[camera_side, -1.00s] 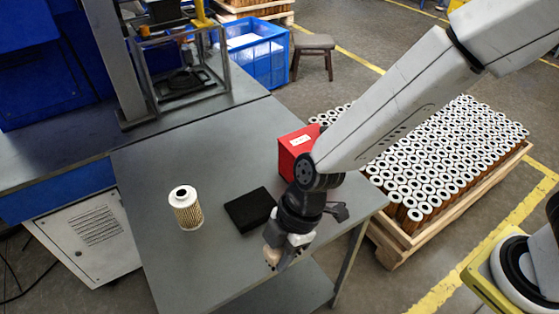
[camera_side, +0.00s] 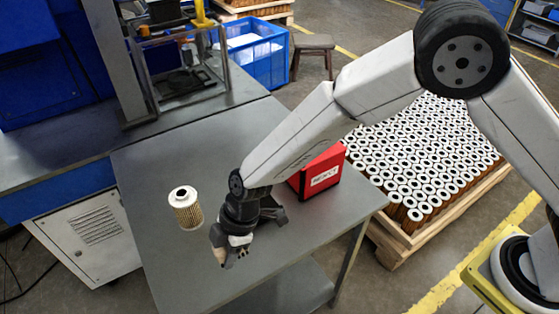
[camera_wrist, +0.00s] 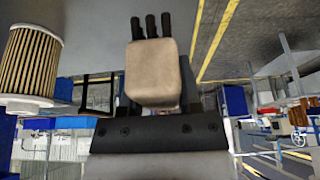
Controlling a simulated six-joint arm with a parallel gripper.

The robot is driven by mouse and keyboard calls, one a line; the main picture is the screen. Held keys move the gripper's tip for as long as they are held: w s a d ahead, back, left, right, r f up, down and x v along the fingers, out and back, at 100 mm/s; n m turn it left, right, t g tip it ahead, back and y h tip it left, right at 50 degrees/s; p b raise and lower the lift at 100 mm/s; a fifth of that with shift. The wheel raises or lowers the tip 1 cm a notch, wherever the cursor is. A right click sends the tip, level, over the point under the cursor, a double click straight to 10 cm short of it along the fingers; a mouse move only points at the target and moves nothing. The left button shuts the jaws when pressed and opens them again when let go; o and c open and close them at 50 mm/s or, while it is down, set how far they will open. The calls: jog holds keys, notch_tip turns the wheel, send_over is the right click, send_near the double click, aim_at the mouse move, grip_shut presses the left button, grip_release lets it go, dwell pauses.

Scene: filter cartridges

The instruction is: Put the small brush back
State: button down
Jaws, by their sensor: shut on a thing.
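The small brush has a beige block-shaped body and short black bristle tufts. In the wrist view the brush (camera_wrist: 152,75) stands out in front of the dark gripper mount, tufts pointing to the top. My gripper (camera_side: 231,248) is shut on the brush, over the front part of the grey table, right of and in front of the filter cartridge. In the side view the brush (camera_side: 220,254) is small and partly covered by the gripper. I cannot tell its exact height above the table.
A white-capped pleated filter cartridge (camera_side: 186,208) stands upright on the table (camera_side: 150,170), left of my gripper; it also shows in the wrist view (camera_wrist: 28,62). A red REJECT box (camera_side: 322,172) stands at the right edge. Crated cartridges (camera_side: 430,150) lie beyond. Left-hand table surface is clear.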

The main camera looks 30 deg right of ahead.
aim_at(216, 272)
jog(key=shift+w+a+f, duration=0.3)
jog(key=shift+w+f, duration=0.1)
jog(key=shift+f, duration=0.2)
jog(key=shift+w+a+f, duration=0.3)
jog(key=shift+w+f, duration=0.05)
jog(key=shift+f, duration=0.2)
jog(key=shift+w+a+f, duration=0.15)
jog(key=shift+w+f, duration=0.05)
jog(key=shift+f, duration=1.65)
jog(key=shift+f, duration=0.15)
jog(key=shift+c, duration=1.4)
grip_release()
jog(key=v, duration=1.2)
